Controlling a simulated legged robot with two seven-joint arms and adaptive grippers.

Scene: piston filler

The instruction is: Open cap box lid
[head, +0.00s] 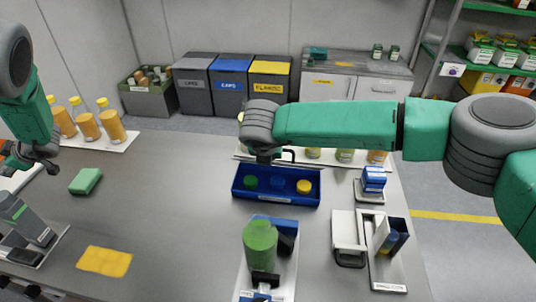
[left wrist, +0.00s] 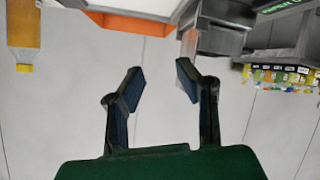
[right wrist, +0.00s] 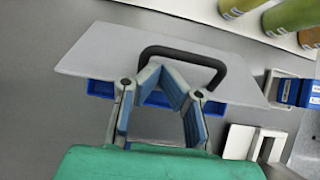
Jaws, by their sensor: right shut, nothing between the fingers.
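The blue cap box (head: 277,200) stands mid-table in the head view, with green, blue and yellow caps (head: 303,187) visible in it. In the right wrist view a pale lid plate (right wrist: 95,55) with a dark arched handle (right wrist: 205,60) shows, and blue parts of the box (right wrist: 100,89) show along its lower edge. I cannot tell the lid's exact tilt. My right gripper (right wrist: 165,78) is shut and empty, its fingertips overlapping the handle in view; contact is unclear. My left gripper (left wrist: 160,75) is open and empty; it also shows at the left in the head view (head: 48,165).
A green cylinder (head: 260,240) stands on a fixture in front of the box. White holders (head: 348,235) and a small blue box (head: 374,178) are to its right. A green sponge (head: 86,181) and yellow cloth (head: 104,262) lie left, with bare table between them and the box.

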